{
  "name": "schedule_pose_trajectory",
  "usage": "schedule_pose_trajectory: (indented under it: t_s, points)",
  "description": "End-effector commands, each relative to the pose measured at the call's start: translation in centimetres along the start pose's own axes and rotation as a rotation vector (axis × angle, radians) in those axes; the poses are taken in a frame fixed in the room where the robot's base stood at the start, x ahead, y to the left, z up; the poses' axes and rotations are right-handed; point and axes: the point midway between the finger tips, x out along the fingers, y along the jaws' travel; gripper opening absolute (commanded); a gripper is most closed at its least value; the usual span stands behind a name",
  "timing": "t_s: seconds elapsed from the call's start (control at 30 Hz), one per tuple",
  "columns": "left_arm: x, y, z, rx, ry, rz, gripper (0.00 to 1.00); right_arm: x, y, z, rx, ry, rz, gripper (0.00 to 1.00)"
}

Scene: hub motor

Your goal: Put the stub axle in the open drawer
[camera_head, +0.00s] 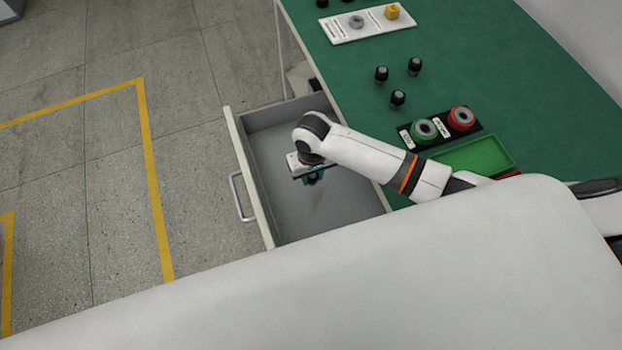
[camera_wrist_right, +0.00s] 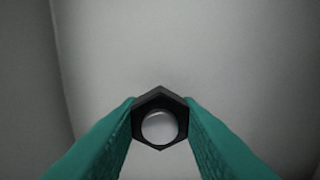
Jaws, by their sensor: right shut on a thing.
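The open drawer (camera_head: 268,200) is a grey box with a pale front and a metal handle, pulled out from the green-topped bench. My right gripper (camera_head: 313,180) is over the drawer's inside, pointing down. In the right wrist view its teal fingers (camera_wrist_right: 160,125) are shut on the stub axle (camera_wrist_right: 160,94), a dark hexagonal piece with a pale round centre. The drawer floor (camera_wrist_right: 150,45) shows behind it, apparently empty. In the head view the held piece is mostly hidden under the gripper. My left gripper is not in view.
On the green bench (camera_head: 480,80) stand several black-capped pieces (camera_head: 398,98), a green ring (camera_head: 424,130) and a red ring (camera_head: 461,118) on a black plate, a green tray (camera_head: 512,165) and a white board (camera_head: 340,35). The floor left of the drawer is clear.

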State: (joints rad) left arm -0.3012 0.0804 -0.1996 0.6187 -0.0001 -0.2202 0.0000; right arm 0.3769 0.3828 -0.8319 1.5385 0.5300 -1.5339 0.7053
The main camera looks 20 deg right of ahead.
Motion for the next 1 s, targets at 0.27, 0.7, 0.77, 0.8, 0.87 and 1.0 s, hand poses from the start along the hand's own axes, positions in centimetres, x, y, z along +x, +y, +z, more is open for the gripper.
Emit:
schedule_pose_trajectory:
  t_s: [0.27,0.7,0.77,0.8,0.87,1.0]
  points:
    - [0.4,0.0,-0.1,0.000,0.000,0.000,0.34,3.5,0.0,0.0,-0.001,0.001,0.000,0.00]
    - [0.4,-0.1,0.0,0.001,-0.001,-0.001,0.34,3.9,0.0,0.0,-0.001,0.000,0.000,0.37]
    - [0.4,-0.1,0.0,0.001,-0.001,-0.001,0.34,3.9,0.0,0.0,-0.001,0.000,0.000,0.47]
    - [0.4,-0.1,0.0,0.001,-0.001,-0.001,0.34,3.9,0.0,0.0,-0.001,0.000,0.000,0.52]
    - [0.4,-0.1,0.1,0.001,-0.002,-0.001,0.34,3.9,0.0,0.0,-0.001,0.000,0.000,0.52]
    - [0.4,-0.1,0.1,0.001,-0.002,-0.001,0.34,3.9,0.0,0.0,-0.001,0.000,0.000,0.52]
